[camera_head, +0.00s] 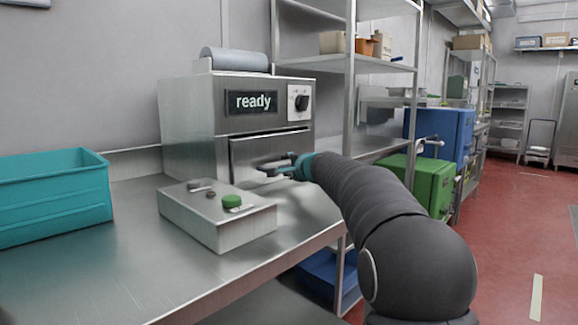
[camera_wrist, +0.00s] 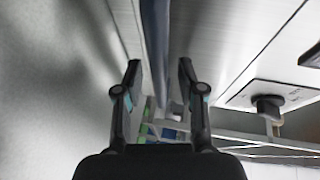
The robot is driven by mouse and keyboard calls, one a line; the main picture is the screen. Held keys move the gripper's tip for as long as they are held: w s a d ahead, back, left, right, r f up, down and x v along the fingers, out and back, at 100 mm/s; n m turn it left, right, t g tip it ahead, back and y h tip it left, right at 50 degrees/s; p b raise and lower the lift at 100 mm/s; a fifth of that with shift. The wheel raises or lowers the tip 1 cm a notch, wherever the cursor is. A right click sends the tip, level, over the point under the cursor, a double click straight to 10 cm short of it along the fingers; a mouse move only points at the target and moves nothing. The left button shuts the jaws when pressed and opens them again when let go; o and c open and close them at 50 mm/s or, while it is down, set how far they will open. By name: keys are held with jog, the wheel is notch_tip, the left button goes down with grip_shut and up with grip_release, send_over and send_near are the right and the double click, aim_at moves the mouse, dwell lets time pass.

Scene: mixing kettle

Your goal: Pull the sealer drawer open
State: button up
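The sealer (camera_head: 190,120) is a steel box on the bench with a display reading "ready". Its drawer front (camera_head: 262,150) is a plain steel panel below the display, with a dark line along its top edge. My gripper (camera_head: 270,168) is at the lower part of this front, partly hiding it. In the wrist view my gripper (camera_wrist: 158,70) has its fingers apart, one on each side of a long blue-grey bar (camera_wrist: 156,30), which looks like the drawer handle. Narrow gaps show between fingers and bar. I cannot tell whether the drawer is fully closed.
A control box (camera_head: 218,215) with a green button stands on the bench before the sealer, close below my gripper. A teal bin (camera_head: 50,200) is at left. A dark knob (camera_wrist: 268,105) shows in the wrist view. A shelf post (camera_head: 350,80) stands right of the sealer.

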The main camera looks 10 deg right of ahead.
grip_shut()
jog(key=shift+s, duration=0.1)
